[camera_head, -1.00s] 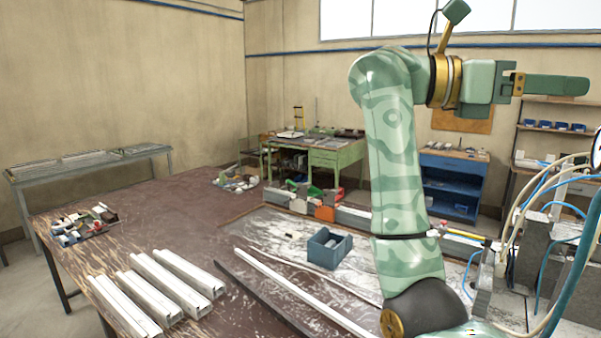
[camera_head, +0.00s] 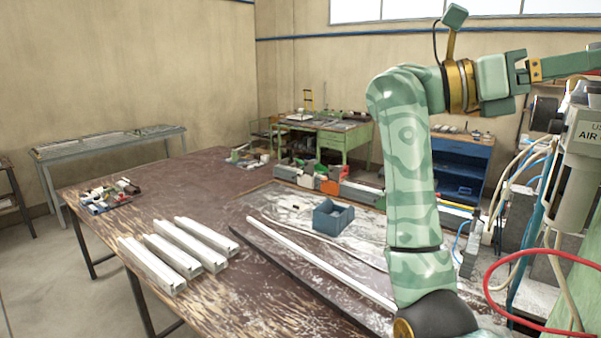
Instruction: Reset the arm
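My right arm rises from the bottom right of the head view, bends at the elbow and reaches level toward the right edge. Its gripper (camera_head: 572,65) is at the upper right, well above the bench, pointing right. It is seen side-on with its tip near or past the picture edge, so its opening does not show. Nothing is visibly held. My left arm and gripper are not in view.
A brown worn bench (camera_head: 185,205) holds white profiles (camera_head: 175,252), a blue-grey bin (camera_head: 333,217) and small parts (camera_head: 108,195). An air unit (camera_head: 590,140), hoses and a red cable (camera_head: 505,262) crowd the right, below the gripper.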

